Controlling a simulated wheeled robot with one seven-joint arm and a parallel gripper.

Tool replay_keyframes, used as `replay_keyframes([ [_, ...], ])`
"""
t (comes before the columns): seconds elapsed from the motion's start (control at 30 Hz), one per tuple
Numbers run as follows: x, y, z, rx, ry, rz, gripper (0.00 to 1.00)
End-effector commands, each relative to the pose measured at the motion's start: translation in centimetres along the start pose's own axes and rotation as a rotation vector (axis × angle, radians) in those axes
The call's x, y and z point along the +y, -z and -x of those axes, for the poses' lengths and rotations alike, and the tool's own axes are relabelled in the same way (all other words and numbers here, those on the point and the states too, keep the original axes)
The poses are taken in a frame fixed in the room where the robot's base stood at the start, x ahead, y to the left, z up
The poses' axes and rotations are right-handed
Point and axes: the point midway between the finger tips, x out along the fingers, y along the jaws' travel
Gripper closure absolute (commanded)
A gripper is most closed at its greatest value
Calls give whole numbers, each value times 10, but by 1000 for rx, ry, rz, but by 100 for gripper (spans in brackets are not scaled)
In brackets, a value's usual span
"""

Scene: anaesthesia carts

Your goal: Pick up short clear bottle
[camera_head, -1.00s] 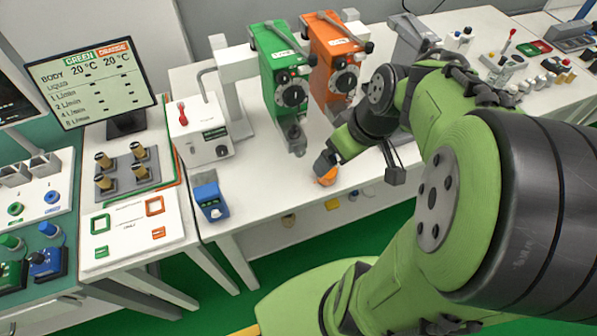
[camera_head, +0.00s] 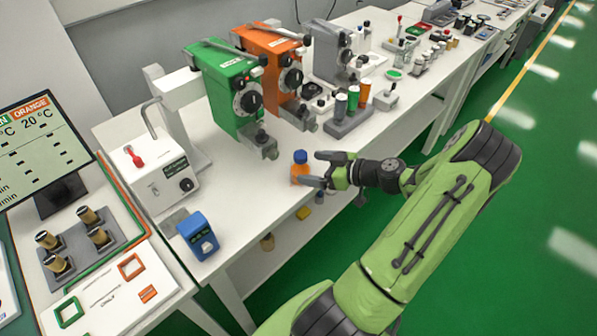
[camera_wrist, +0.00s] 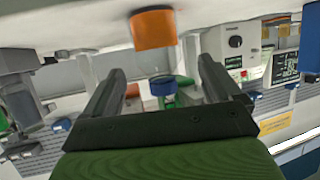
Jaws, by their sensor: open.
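A short bottle with a blue cap and an orange lower part (camera_head: 300,174) stands upright near the front edge of the white table, in front of the green and orange vaporizers. The wrist view looks upside down; there the orange part (camera_wrist: 152,29) is at the top and the blue cap (camera_wrist: 163,86) below it, with a see-through-looking stretch between. My gripper (camera_head: 317,169) is open and empty, just right of the bottle, its fingers pointing at it. In the wrist view the bottle is in line with the gap between the fingers (camera_wrist: 161,66).
The green vaporizer (camera_head: 225,85) and orange vaporizer (camera_head: 272,62) stand behind the bottle. A grey rack (camera_head: 349,122) with several coloured vials is behind my gripper. A blue device (camera_head: 198,236) sits at the table's front left. The table around the bottle is mostly clear.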

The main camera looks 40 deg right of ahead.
Motion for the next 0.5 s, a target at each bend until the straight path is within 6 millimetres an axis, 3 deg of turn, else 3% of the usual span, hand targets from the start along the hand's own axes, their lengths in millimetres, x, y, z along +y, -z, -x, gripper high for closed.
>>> replay_keyframes([
  [0.4,0,-6,-66,-1,2,0,9],
  [0.5,1,-6,-73,-3,0,-1,9],
])
